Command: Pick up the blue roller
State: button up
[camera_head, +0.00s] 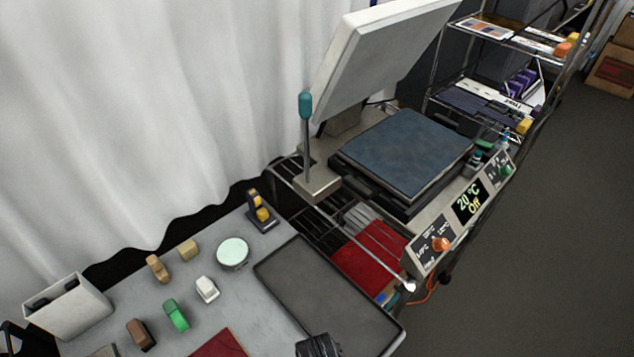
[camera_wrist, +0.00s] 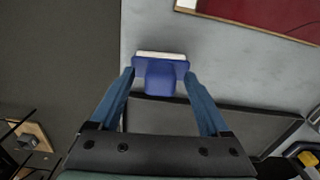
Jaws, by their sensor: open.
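The blue roller (camera_wrist: 160,72) shows in the wrist view, with a blue body and a pale strip along its far edge. It is between the tips of my gripper (camera_wrist: 160,84), whose two blue fingers stand apart on either side of it. The fingertips are close to its sides; I cannot tell whether they touch. I cannot make the roller out in the head view. A dark ribbed part at the bottom edge of that view hides part of the tray there.
The grey table (camera_head: 110,300) holds a dark tray (camera_head: 325,290), several small coloured blocks, a round pale disc (camera_head: 232,253), a navy and yellow dispenser (camera_head: 261,211) and a white bin (camera_head: 70,308). A heat press (camera_head: 405,150) with a raised lid stands behind the tray.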

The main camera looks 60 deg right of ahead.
grip_shut()
jog(key=shift+r, duration=0.15)
notch_tip(320, 180, up, 10)
jog(key=shift+f, duration=0.1)
dwell(0.6)
